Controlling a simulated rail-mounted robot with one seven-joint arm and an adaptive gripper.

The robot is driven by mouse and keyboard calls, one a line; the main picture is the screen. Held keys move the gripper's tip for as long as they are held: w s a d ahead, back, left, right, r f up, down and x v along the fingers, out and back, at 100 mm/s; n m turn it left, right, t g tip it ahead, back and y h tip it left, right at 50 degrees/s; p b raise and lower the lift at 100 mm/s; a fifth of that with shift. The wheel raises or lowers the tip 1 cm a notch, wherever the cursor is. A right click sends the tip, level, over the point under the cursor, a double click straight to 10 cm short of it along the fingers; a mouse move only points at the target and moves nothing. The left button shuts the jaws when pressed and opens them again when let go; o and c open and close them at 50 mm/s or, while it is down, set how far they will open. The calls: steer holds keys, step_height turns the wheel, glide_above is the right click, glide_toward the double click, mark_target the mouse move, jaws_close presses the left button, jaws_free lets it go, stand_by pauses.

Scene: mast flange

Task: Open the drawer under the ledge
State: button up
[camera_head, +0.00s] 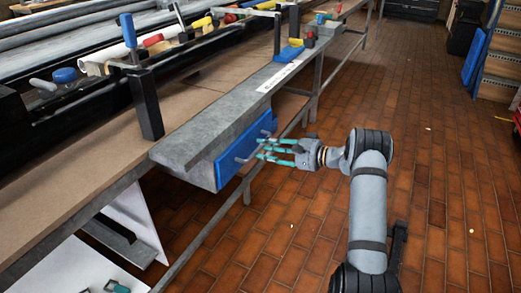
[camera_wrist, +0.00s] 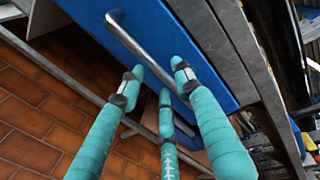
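The drawer has a blue front (camera_head: 228,163) under the grey ledge (camera_head: 215,118) and looks closed. Its metal bar handle (camera_wrist: 135,42) crosses the blue front (camera_wrist: 192,28) in the wrist view; its lower end is partly hidden behind a finger. In the head view, bits of the handle (camera_head: 242,159) show beside the fingertips. My gripper (camera_head: 263,149) has teal fingers and reaches the drawer from the right. In the wrist view my gripper (camera_wrist: 158,78) is open, its fingertips spread on both sides of the handle in the picture. I cannot tell whether they touch it.
Metal legs and a rail (camera_head: 215,232) run below the bench. A black post (camera_head: 146,104) and clamps stand above the ledge. The brown tiled floor (camera_head: 430,190) is clear on the right. Shelving (camera_head: 498,62) stands at the far right.

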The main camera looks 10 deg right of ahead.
steer(key=shift+x, duration=1.25)
steer(key=shift+c, duration=1)
jaws_close()
